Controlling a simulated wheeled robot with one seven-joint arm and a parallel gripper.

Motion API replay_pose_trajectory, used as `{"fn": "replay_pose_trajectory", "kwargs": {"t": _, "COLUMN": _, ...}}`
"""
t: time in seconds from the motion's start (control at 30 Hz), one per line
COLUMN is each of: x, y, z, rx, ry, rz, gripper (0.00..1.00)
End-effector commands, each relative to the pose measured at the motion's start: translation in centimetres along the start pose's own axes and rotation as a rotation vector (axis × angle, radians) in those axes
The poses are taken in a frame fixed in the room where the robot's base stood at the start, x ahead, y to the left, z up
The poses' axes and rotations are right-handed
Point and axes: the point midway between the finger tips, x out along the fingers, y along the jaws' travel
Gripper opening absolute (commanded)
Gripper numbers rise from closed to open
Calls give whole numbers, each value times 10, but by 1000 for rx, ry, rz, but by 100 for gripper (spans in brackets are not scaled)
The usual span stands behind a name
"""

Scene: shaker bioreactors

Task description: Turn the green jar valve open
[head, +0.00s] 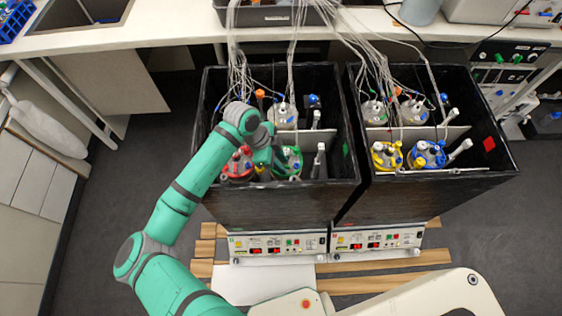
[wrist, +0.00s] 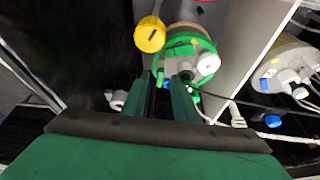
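The green jar (head: 287,162) stands in the front right part of the left black box. In the wrist view its green lid (wrist: 205,42) shows near the top, with a grey valve fitting (wrist: 183,67) and a white round knob (wrist: 207,64) on it. My gripper (head: 268,155) is down at the left side of the green jar. In the wrist view my gripper (wrist: 166,88) has two dark green fingers with a gap between them. The right fingertip overlaps the grey fitting in the picture; I cannot tell if they touch. My arm hides part of the jar's left side.
The red-lidded jar (head: 238,165) stands close left of my gripper. A yellow cap (wrist: 150,35) sits beside the green lid. Tubes hang from above into the box. The right black box (head: 430,190) holds yellow and blue jars. Box walls rise around the jars.

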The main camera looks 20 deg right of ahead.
Motion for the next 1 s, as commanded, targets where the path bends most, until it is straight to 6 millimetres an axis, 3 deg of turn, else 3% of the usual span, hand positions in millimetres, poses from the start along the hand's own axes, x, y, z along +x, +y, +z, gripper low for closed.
{"fn": "replay_pose_trajectory", "kwargs": {"t": 0.23, "x": 1, "y": 0, "z": 0, "rx": 0, "ry": 0, "rz": 0, "gripper": 27}}
{"fn": "replay_pose_trajectory", "kwargs": {"t": 0.27, "x": 1, "y": 0, "z": 0, "rx": 0, "ry": 0, "rz": 0, "gripper": 24}}
{"fn": "replay_pose_trajectory", "kwargs": {"t": 0.37, "x": 1, "y": 0, "z": 0, "rx": 0, "ry": 0, "rz": 0, "gripper": 0}}
{"fn": "replay_pose_trajectory", "kwargs": {"t": 0.73, "x": 1, "y": 1, "z": 0, "rx": -22, "ry": -1, "rz": -9, "gripper": 0}}
{"fn": "replay_pose_trajectory", "kwargs": {"t": 1.0, "x": 1, "y": 2, "z": 0, "rx": -149, "ry": 1, "rz": -63, "gripper": 0}}
